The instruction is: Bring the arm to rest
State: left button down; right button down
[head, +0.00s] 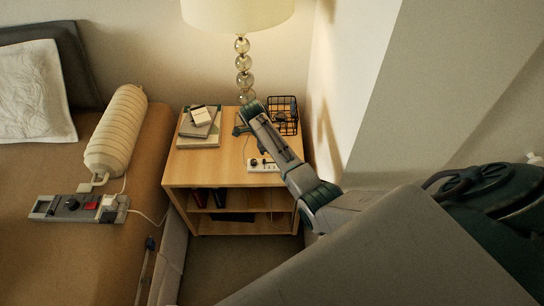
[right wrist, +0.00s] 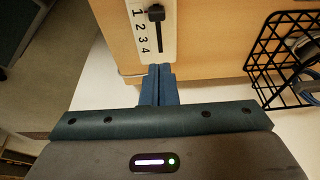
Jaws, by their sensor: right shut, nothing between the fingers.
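My right arm reaches in from the right in the head view, and its gripper (head: 241,128) is over the top of the wooden nightstand (head: 208,165). In the right wrist view the two blue fingers (right wrist: 158,74) are shut together with nothing between them. Just beyond the fingertips in that view is a white panel (right wrist: 141,40) marked 1 to 4, with a black slider knob (right wrist: 155,13) near the 1. I cannot tell whether the fingers touch the panel. The panel also shows in the head view (head: 262,168) near the nightstand's front edge. My left gripper is not in view.
A black wire basket (head: 284,116) stands close beside the gripper, also in the right wrist view (right wrist: 262,65). A lamp (head: 243,62) and stacked books (head: 199,128) are on the nightstand. A wall is right; a bed (head: 85,245) with a control strip (head: 72,208) is left.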

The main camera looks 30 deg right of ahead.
jog(key=v, duration=0.5)
jog(key=s+a+f+n+t, duration=0.1)
jog(key=s+f+n, duration=0.1)
jog(key=s+n, duration=0.6)
jog(key=s+a+f+n+t, duration=0.2)
jog(key=s+n, duration=0.3)
jog(key=s, duration=0.6)
jog(key=s+a+r+n+t+y, duration=0.1)
jog(key=s+a+r+n, duration=0.1)
jog(key=s+r+n, duration=0.35)
jog(key=s+a+r+n+t+y, duration=0.1)
jog(key=s+a+r+n+t, duration=0.15)
jog(key=s+n, duration=0.65)
jog(key=s+d+f+m+g, duration=0.1)
jog(key=d+f, duration=0.1)
jog(key=f, duration=1.3)
jog(key=s+d+f+m+g, duration=0.1)
jog(key=f+m, duration=0.1)
jog(key=f, duration=1.3)
jog(key=s+d+f+g, duration=0.1)
jog(key=s+f, duration=1.5)
jog(key=f, duration=0.2)
jog(key=shift+s+d+f, duration=0.2)
jog(key=shift+d, duration=0.15)
